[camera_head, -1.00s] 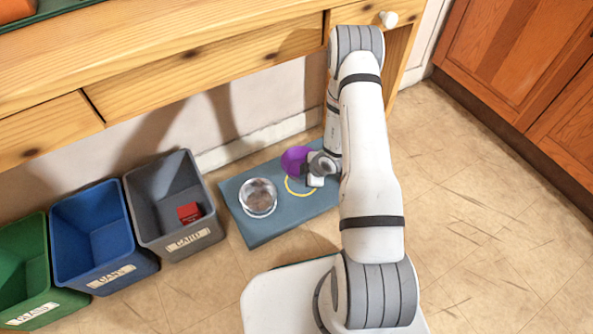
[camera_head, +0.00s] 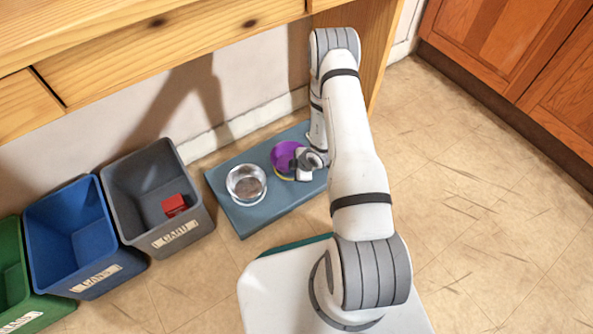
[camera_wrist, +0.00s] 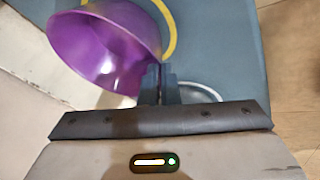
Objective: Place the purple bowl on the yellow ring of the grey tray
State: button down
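The purple bowl (camera_head: 285,153) is at the gripper's side, over the far part of the grey tray (camera_head: 245,222). My gripper (camera_head: 300,161) is shut on its rim; in the wrist view the closed fingers (camera_wrist: 160,84) meet the edge of the bowl (camera_wrist: 100,50). The yellow ring (camera_head: 281,177) shows only as a thin strip below the bowl. In the wrist view an arc of the ring (camera_wrist: 174,35) shows right of the bowl, which hides the rest. I cannot tell whether the bowl touches the tray.
A clear or metallic round bowl (camera_head: 246,185) stands on the tray left of the purple bowl. Grey (camera_head: 160,195), blue (camera_head: 85,240) and green (camera_head: 25,285) bins stand at left. A red block (camera_head: 174,205) lies in the grey bin. A wooden table (camera_head: 180,50) overhangs behind.

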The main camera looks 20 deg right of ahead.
jog(key=c, duration=2.1)
grip_release()
jog(key=o, duration=0.4)
jog(key=shift+r, duration=0.15)
